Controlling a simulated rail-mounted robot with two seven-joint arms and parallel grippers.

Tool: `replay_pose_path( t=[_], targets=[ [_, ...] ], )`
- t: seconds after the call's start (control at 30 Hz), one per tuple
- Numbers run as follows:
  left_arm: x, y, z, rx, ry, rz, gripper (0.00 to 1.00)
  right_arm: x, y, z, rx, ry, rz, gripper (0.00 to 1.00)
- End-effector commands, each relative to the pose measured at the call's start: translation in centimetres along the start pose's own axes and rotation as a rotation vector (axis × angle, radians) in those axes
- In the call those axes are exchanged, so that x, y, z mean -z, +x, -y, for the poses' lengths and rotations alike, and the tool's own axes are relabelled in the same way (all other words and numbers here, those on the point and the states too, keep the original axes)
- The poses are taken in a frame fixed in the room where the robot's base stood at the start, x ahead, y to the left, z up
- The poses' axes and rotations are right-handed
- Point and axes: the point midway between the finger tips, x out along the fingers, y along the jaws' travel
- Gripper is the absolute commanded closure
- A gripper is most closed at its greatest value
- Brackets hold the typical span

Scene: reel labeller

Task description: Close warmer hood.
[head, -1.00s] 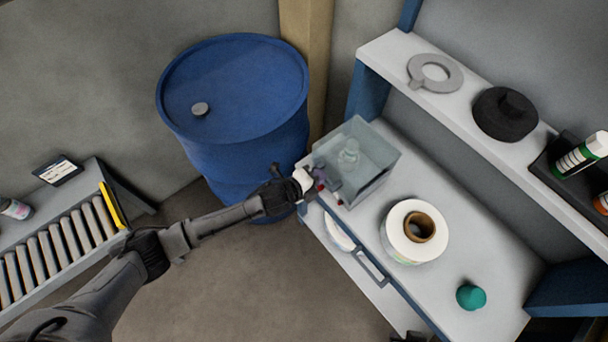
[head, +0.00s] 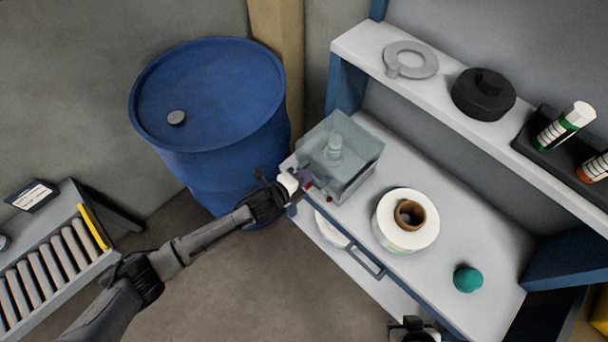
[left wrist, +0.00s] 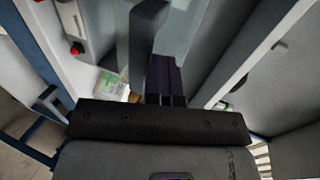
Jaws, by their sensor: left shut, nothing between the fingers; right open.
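My right gripper (head: 412,327) shows only partly at the bottom edge, open, apart from the hood.
A white label reel (head: 391,232) and a teal knob-like piece (head: 467,279) stand on the bench (head: 440,245). A shelf (head: 440,104) runs behind. A blue drum (head: 215,100) stands left of the bench. A roller conveyor (head: 50,262) is at far left.

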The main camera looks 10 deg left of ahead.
Motion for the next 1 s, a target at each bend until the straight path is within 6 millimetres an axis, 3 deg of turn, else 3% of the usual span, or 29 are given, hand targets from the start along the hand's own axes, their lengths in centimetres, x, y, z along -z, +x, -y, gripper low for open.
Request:
replay_pose_path(
  t=[0.3, 0.37, 0.7, 1.0],
  targets=[
    [-0.1, -1.6, 4.4, 0.004, 0.0, 0.001, 1.0, 1.6, -4.6, -0.1, 0.002, 0.003, -0.002, 0.57],
    [-0.2, -2.8, 3.5, 0.001, 0.0, 0.001, 1.0, 1.4, -4.2, 0.0, 0.003, 0.003, -0.003, 0.57],
    [-0.1, -9.0, 3.8, 0.005, 0.001, 0.0, 1.0, 1.5, -4.5, -0.2, -0.001, -0.001, -0.001, 0.57],
    [-0.1, -11.2, 3.9, 0.006, 0.0, 0.0, 1.0, 1.5, -4.6, -0.3, -0.004, -0.005, 0.0, 0.57]
  ],
)
